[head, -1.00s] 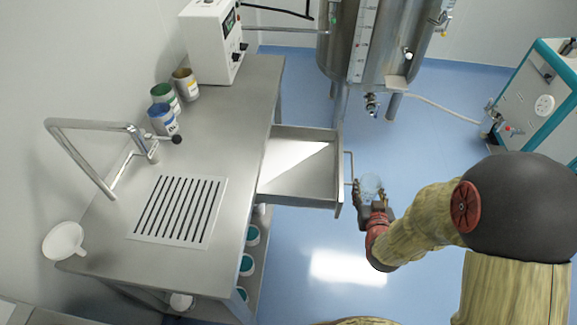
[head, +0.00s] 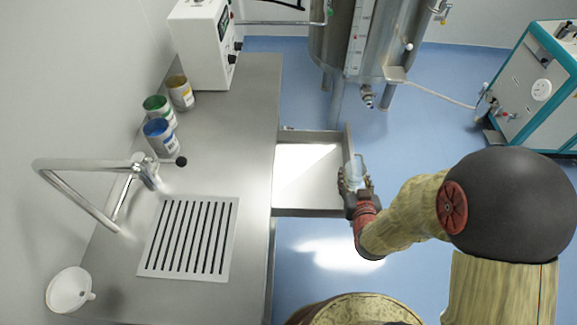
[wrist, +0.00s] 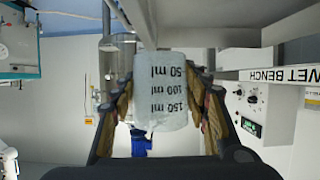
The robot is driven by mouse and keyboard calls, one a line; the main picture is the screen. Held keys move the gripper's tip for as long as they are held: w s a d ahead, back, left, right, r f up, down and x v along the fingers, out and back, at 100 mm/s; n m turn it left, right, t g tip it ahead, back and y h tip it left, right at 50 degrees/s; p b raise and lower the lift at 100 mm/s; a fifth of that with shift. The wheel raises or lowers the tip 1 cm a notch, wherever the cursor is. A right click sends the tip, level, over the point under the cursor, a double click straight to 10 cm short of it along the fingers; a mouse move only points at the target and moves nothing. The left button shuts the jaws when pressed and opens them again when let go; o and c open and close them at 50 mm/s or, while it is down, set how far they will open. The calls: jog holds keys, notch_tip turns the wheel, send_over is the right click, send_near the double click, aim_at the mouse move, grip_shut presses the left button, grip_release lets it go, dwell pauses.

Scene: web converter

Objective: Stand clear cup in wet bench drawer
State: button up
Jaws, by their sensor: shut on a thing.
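The clear cup (head: 356,171) is in my gripper (head: 354,184), at the right front edge of the open wet bench drawer (head: 308,196). In the wrist view the cup (wrist: 160,92) shows black volume marks, upside down in that picture, and my gripper's fingers (wrist: 160,105) press on it from both sides. The drawer is pulled out from the bench's right side and its visible floor is bare. In the head view the cup overlaps the drawer's front wall. I cannot tell its exact height above the drawer.
The steel bench (head: 245,130) holds blue (head: 161,138), green (head: 160,110) and yellow (head: 181,93) labelled containers, a tap (head: 100,165), a slotted drain plate (head: 188,238) and a white funnel (head: 70,290). A steel tank (head: 350,45) stands behind the drawer.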

jog(key=w+a+f+b, duration=0.3)
jog(key=w+a+f, duration=0.25)
jog(key=a, duration=0.35)
jog(key=b, duration=0.2)
send_over(310, 182)
jog(key=f, duration=0.3)
jog(key=shift+s+d+f, duration=0.2)
jog(key=shift+s+d, duration=0.1)
jog(key=shift+w+a+f, duration=0.15)
jog(key=shift+a+f, duration=0.05)
jog(key=shift+f, duration=0.1)
jog(key=shift+w+a+f+b, duration=0.1)
jog(key=shift+a+f+b, duration=0.1)
jog(key=shift+f+b, duration=1.25)
jog(key=shift+f, duration=0.3)
jog(key=shift+f, duration=0.15)
jog(key=o, duration=1.3)
jog(key=shift+o, duration=0.2)
